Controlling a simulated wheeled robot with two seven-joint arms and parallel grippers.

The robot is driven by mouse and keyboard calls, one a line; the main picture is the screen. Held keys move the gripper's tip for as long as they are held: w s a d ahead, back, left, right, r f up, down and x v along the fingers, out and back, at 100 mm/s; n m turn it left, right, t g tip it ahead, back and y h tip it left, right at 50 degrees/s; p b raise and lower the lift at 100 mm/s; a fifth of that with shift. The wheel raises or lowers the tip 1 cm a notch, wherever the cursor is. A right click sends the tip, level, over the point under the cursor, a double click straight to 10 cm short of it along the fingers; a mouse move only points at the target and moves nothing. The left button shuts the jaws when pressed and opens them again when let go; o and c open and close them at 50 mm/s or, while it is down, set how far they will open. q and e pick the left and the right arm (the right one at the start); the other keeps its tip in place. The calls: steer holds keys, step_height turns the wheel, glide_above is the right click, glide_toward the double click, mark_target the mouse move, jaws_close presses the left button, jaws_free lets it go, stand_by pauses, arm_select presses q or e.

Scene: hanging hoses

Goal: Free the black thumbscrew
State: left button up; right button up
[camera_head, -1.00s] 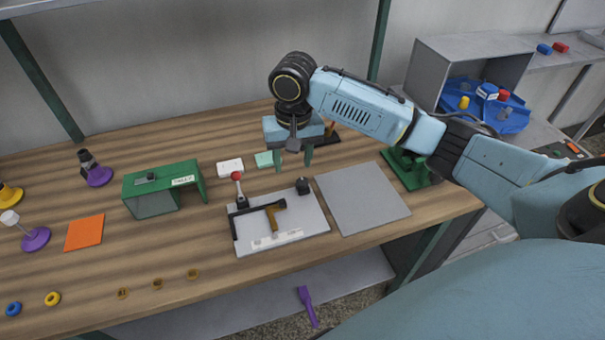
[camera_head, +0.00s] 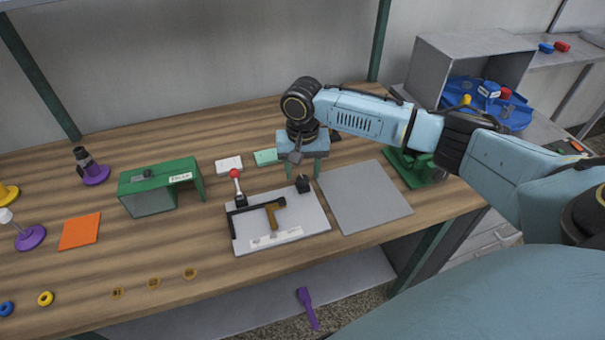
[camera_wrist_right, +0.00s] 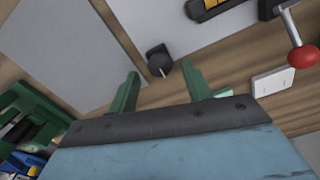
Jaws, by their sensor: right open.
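The black thumbscrew (camera_head: 303,184) stands at the back right corner of the light grey fixture plate (camera_head: 300,226). In the right wrist view, the thumbscrew (camera_wrist_right: 160,63) shows as a dark round knob with a pale line on it, beside the plate's edge. My right gripper (camera_head: 303,171) is open and points down, just above and behind the thumbscrew in the head view. In the right wrist view, its green fingertips (camera_wrist_right: 160,74) are apart, with the knob seen between them and just beyond. I cannot tell the exact height gap. My left gripper is not in view.
The plate carries a red-knobbed lever (camera_head: 235,175), a black bar (camera_head: 243,208) and a brass-coloured piece (camera_head: 272,214). A bare grey panel (camera_head: 363,197) lies to the right. A green stand (camera_head: 160,187) is at left; a green fixture (camera_head: 412,168) is beyond the panel.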

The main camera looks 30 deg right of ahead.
steer(key=shift+f, duration=0.65)
